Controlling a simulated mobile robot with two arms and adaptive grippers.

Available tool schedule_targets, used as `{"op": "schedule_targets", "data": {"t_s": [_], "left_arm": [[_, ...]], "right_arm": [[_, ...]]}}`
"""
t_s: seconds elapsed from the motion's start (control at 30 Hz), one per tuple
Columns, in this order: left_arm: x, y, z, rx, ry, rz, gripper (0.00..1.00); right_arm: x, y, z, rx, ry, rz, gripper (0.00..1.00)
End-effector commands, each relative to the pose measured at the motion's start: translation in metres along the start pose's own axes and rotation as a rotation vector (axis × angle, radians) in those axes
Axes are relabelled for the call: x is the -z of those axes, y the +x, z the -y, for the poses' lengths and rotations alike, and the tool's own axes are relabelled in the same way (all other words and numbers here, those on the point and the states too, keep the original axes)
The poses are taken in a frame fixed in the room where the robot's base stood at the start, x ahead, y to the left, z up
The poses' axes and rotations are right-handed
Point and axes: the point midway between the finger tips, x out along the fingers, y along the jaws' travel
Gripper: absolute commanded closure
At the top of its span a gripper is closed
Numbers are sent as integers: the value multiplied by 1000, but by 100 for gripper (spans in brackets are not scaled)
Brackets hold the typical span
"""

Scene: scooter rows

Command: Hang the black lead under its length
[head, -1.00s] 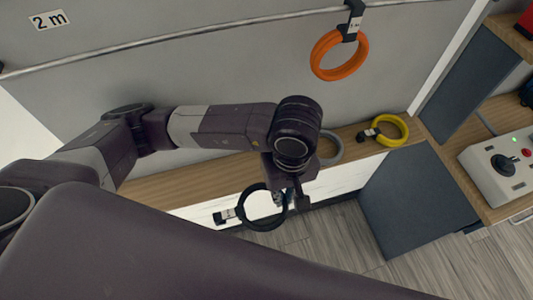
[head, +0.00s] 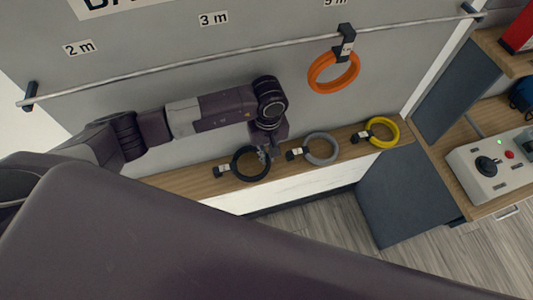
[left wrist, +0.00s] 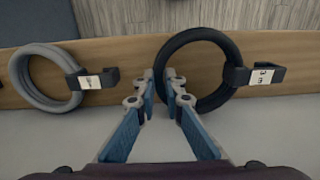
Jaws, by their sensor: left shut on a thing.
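The black lead (head: 235,165) is a coiled ring with a black hook clip and a white tag. In the left wrist view its ring (left wrist: 195,36) is on the right, and its tag reads 3 m. My left gripper (head: 265,152) is shut on the ring's near-left side; its blue-padded fingers (left wrist: 161,88) show in the left wrist view. The lead is over the wooden shelf; I cannot tell whether it touches it. The rail (head: 180,61) runs along the wall above. The 3 m sign (head: 213,19) and 2 m sign (head: 78,48) are above the rail. My right gripper is not visible.
A grey lead (head: 322,149) and a yellow lead (head: 383,132) lie on the wooden shelf (head: 187,182). An orange lead (head: 334,73) hangs from the rail, under a partly cut-off sign. A control box (head: 490,170) stands at right. The rail left of the orange lead is clear.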

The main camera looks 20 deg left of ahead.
Motion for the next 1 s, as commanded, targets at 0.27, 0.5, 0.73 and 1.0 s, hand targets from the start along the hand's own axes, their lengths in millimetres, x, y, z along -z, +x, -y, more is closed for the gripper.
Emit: {"op": "schedule_targets", "data": {"t_s": [0.27, 0.5, 0.73, 1.0], "left_arm": [[4, 19, 0, 0, -1, 0, 100], [4, 21, 0, 0, 0, 0, 100], [4, 22, 0, 1, -1, 1, 76], [4, 22, 0, 1, -1, 1, 74]], "right_arm": [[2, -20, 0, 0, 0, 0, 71], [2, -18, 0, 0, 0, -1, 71], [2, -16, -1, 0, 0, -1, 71], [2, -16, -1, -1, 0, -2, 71]]}}
